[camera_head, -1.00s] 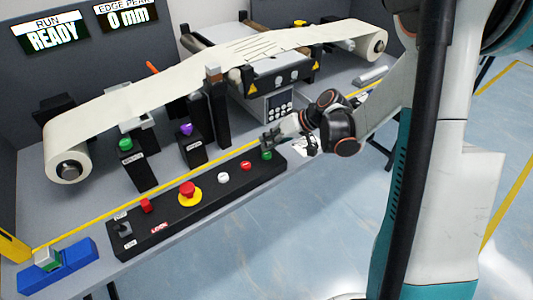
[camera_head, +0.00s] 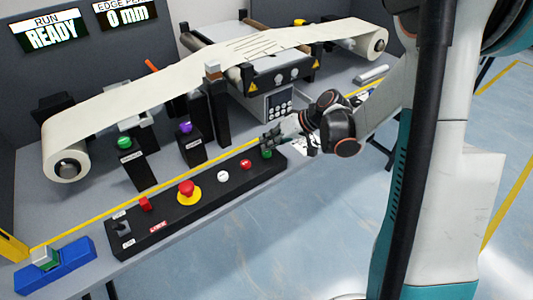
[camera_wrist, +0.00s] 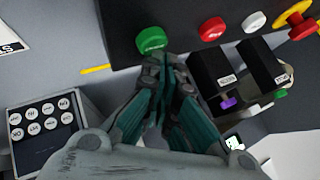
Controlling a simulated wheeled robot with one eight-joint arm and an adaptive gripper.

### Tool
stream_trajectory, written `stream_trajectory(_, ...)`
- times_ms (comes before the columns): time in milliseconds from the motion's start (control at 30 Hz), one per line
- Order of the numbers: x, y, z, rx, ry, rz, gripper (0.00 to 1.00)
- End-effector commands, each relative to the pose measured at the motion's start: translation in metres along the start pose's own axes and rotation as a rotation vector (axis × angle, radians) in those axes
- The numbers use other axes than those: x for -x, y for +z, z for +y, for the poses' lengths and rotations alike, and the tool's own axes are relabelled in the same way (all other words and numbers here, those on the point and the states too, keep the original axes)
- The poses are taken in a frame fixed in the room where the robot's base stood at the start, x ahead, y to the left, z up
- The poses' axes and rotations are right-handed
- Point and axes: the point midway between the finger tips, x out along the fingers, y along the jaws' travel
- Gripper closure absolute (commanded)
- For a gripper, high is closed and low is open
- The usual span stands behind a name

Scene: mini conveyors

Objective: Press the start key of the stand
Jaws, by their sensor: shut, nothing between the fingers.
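The stand's control box (camera_head: 208,196) is a long black panel along the front of the table. A green key (camera_head: 267,154) sits at its right end; it also shows in the wrist view (camera_wrist: 151,40). My gripper (camera_head: 268,138) is shut and empty. In the wrist view its fingertips (camera_wrist: 165,62) are just beside the green key, slightly short of it in the picture; I cannot tell whether they touch. Left of the green key come a red button (camera_head: 246,164), a white button (camera_head: 223,176) and a red mushroom button on a yellow base (camera_head: 188,190). The screen (camera_head: 50,35) reads RUN READY.
Behind the box stand two black posts, one with a green button (camera_head: 125,144) and one with a purple knob (camera_head: 186,128). A grey keypad (camera_head: 280,103) is on the machine under the pale web (camera_head: 200,62). A blue block (camera_head: 60,268) lies at the front left.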

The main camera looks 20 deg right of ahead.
Motion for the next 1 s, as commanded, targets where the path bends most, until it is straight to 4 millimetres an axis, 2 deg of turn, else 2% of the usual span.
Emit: stream_trajectory(1000, -0.005, 0.0037, 0.0037, 0.0, 0.0, 0.0, 1.0)
